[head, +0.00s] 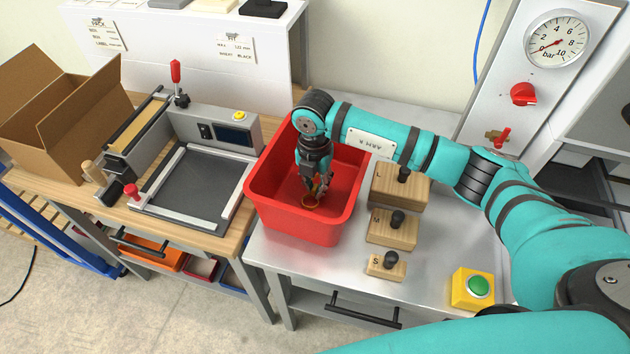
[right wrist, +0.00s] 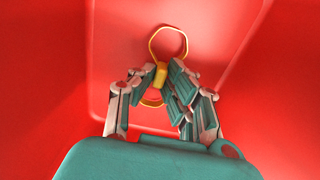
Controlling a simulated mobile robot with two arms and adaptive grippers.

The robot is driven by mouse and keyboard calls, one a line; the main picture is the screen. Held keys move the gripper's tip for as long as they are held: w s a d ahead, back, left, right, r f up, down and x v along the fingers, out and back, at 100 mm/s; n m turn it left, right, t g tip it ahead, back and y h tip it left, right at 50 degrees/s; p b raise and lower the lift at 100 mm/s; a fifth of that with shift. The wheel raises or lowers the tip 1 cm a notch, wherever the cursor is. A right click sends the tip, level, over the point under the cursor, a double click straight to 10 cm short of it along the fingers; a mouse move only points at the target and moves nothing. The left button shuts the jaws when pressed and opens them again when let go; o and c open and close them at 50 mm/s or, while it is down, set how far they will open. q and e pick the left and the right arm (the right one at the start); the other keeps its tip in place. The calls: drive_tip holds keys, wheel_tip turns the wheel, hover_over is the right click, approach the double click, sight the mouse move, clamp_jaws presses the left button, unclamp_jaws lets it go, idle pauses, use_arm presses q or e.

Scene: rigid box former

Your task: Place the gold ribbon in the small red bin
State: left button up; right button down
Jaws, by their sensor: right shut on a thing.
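The small red bin (head: 340,218) stands on the metal table, left of the wooden blocks. My right gripper (head: 314,190) reaches down into it from above. The gold ribbon (head: 310,201) shows at its fingertips, inside the bin's walls. In the right wrist view the right gripper (right wrist: 164,84) is shut on the middle of the ribbon (right wrist: 168,32), with one loop beyond the fingers and one partly hidden behind them. Red bin walls and floor (right wrist: 50,70) fill that view. I cannot tell whether the ribbon touches the bin floor. My left gripper is not in view.
Wooden blocks with black knobs (head: 392,229) stand close right of the bin. A yellow box with a green button (head: 473,288) sits at the table's front right. A sealing device (head: 195,185) and an open cardboard box (head: 60,110) are on the left bench.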

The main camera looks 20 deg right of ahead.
sight(314, 187)
drive_tip(key=shift+f, duration=0.1)
drive_tip(key=shift+f, duration=0.15)
drive_tip(key=c, duration=1.4)
unclamp_jaws()
drive_tip(key=shift+w+r, duration=0.1)
drive_tip(key=shift+r, duration=0.25)
wheel_tip(314, 187, up, 12)
drive_tip(key=b, duration=0.3)
drive_tip(key=shift+f, duration=0.1)
